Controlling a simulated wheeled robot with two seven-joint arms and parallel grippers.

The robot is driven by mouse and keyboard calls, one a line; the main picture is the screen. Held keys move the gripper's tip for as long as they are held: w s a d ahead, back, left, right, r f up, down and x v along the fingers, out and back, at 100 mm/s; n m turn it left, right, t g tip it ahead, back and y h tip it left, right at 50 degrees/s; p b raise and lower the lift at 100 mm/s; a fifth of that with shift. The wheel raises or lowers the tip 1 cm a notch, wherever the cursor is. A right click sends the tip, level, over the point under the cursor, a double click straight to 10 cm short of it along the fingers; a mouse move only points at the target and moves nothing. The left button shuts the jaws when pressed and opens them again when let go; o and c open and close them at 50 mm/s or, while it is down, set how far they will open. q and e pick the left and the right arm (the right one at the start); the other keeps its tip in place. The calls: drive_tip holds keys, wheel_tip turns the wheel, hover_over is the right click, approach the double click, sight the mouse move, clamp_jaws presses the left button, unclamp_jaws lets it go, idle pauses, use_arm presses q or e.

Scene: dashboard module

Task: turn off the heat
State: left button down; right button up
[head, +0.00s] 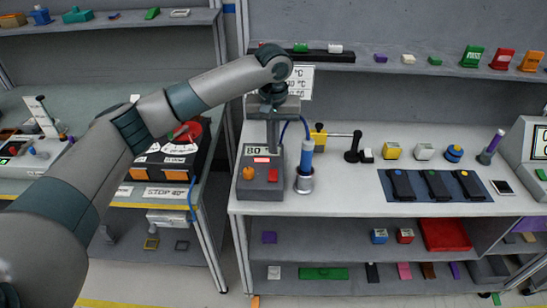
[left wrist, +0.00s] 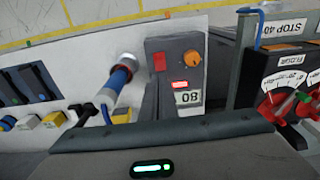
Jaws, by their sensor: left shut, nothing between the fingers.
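A dark grey heater control box (head: 259,188) stands at the left end of the right-hand bench. Its display (head: 257,150) reads 80, with a lit red label (head: 262,160) below it. An orange knob (head: 249,173) and a red switch (head: 272,175) are on its front; the wrist view shows the switch (left wrist: 160,61) and knob (left wrist: 193,57) too. My left gripper (head: 272,145) is shut and empty, pointing down above and behind the box's display, apart from the switch. The fingertips are hard to make out. My right gripper is not in view.
A blue-handled tool (head: 306,158) stands in a metal holder (head: 304,182) right beside the box. Black devices lie on a blue mat (head: 481,194) farther right.

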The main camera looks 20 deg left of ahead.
use_arm(q)
drive_tip(key=r, duration=0.2)
drive_tip(key=r+b, duration=0.1)
drive_tip(key=r, duration=0.1)
drive_tip(key=shift+s+d, duration=0.1)
drive_tip(key=shift+s, duration=0.1)
